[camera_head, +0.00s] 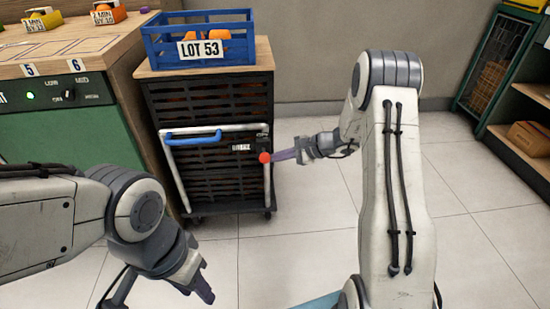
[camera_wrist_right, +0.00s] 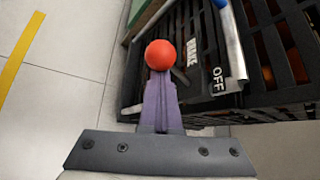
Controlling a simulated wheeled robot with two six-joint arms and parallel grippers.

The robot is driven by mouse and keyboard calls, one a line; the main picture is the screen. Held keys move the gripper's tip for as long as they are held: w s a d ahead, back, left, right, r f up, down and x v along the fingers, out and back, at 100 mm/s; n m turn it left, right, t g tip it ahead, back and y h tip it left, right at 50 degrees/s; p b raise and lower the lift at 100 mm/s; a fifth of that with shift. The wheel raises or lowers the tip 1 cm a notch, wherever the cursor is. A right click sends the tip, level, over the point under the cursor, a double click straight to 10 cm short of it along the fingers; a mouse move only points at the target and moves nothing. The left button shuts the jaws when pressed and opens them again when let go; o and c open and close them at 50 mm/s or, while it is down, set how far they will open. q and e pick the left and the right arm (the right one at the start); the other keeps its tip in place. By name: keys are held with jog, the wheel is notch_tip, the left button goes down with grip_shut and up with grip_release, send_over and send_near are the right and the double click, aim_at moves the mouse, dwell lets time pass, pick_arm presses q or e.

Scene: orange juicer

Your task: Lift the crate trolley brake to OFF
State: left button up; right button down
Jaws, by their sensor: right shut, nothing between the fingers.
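The crate trolley (camera_head: 222,184) is a black slatted stack on castors with a silver tubular handle frame. Its brake has a red ball knob (camera_head: 264,157) at the trolley's right front edge, also in the right wrist view (camera_wrist_right: 160,54). A BRAKE label (camera_wrist_right: 193,47) and an OFF label (camera_wrist_right: 218,79) show right of the knob there. My right gripper (camera_head: 276,156) is shut and empty, its purple fingertips right at the knob; I cannot tell whether they touch. The brake's lever arm is mostly hidden. My left gripper (camera_head: 205,288) is at lower left, away from the trolley; its jaw opening is unclear.
A blue crate (camera_head: 200,40) of oranges marked LOT 53 stands on the trolley. A green-fronted counter (camera_head: 60,130) stands close on its left. A shelf unit (camera_head: 515,130) is at far right. Tiled floor (camera_head: 310,230) is clear right of the trolley.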

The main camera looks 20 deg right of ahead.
jog(key=shift+r, duration=0.1)
notch_tip(320, 180, down, 3)
jog(key=w+d+b, duration=0.2)
jog(key=p+v, duration=0.3)
jog(key=v, duration=0.6)
jog(key=shift+s+d, duration=0.25)
jog(key=shift+r, duration=0.1)
